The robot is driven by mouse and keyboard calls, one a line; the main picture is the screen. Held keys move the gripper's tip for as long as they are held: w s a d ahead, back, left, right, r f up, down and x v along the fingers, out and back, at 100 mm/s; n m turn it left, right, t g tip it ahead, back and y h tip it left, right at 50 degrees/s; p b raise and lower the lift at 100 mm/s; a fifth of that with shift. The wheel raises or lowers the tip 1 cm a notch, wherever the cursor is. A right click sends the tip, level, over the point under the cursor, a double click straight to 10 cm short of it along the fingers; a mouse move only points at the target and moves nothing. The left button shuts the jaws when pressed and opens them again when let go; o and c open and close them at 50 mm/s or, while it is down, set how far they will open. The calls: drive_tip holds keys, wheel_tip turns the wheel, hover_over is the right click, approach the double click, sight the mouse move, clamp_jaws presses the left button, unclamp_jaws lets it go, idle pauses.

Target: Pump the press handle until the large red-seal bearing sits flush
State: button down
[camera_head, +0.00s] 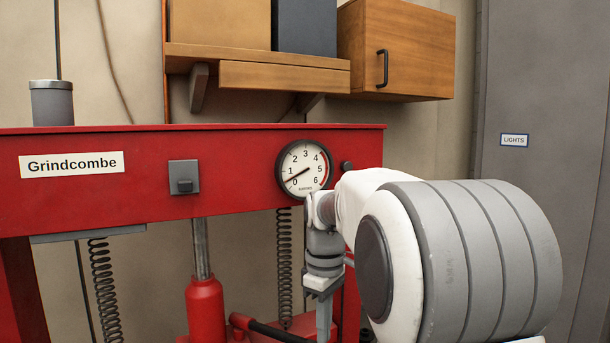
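A red press labelled Grindcombe (230,150) fills the left half of the head view. Its round gauge (304,168) has the needle between 0 and 1. A red jack (205,305) with a steel ram stands under the beam. The press handle (278,331) is a dark bar in a red socket low in the picture, running right towards my gripper. My gripper (323,322) points down at the handle's right end. Its fingertips are cut off by the frame edge, so I cannot tell whether it grips the handle. The large red-seal bearing is not in view.
Coil springs (104,290) hang below the beam. A wooden shelf (260,58) with boxes and a wooden cabinet (398,52) are above the press. A grey panel (540,120) with a LIGHTS label stands at right. My arm hides the lower right.

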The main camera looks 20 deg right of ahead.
wheel_tip(320, 180, down, 14)
drive_tip(key=b, duration=0.8)
drive_tip(key=shift+r+b, duration=0.25)
drive_tip(key=shift+b, duration=0.05)
idle(0.6)
drive_tip(key=shift+r, duration=0.1)
wheel_tip(320, 180, up, 15)
drive_tip(key=p, duration=1.2)
drive_tip(key=shift+p, duration=0.35)
